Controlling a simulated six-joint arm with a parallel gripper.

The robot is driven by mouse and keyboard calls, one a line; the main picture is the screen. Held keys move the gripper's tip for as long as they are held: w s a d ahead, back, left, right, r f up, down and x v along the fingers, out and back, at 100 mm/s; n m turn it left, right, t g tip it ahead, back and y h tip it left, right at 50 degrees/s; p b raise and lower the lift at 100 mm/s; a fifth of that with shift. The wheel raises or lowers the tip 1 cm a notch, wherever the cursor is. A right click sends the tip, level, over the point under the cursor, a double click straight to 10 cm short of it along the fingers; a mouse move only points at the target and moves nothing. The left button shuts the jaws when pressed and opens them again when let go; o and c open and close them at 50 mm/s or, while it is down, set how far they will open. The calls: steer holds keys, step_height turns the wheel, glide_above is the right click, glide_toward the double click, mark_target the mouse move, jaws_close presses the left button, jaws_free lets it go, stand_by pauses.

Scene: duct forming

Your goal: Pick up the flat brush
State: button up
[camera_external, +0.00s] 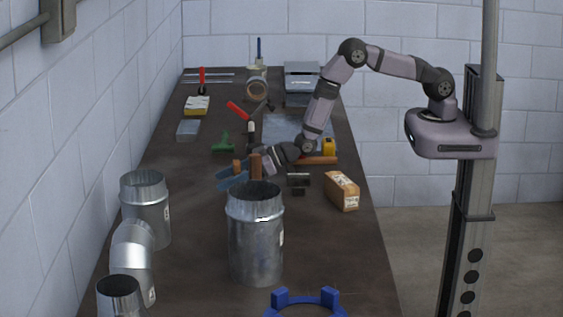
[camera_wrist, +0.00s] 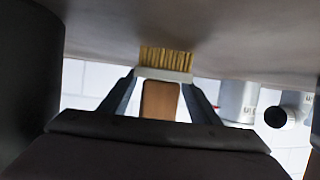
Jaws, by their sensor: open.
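The flat brush (camera_wrist: 165,62) shows in the middle of the wrist view, with yellow bristles, a pale ferrule and a brown handle. My gripper (camera_wrist: 160,84) is open, with one finger on each side of the brown handle. Slim gaps show between the handle and the fingers, and the lower end of the handle is hidden behind the gripper body. In the external view my gripper (camera_external: 268,160) is low over the middle of the table, beside upright brown pieces; I cannot tell which of these is the brush.
A large metal duct (camera_external: 256,240) stands in front of my gripper, with more duct pieces (camera_external: 146,210) at the left. A blue tool (camera_external: 232,180), a green item (camera_external: 223,143) and a brown box (camera_external: 342,191) lie close by. The table's right front is mostly clear.

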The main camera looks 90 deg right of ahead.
steer(key=shift+w+f, duration=0.1)
steer(key=shift+w, duration=0.15)
steer(key=c, duration=1.2)
steer(key=shift+o, duration=0.2)
step_height(320, 180, up, 10)
steer(key=b, duration=0.3)
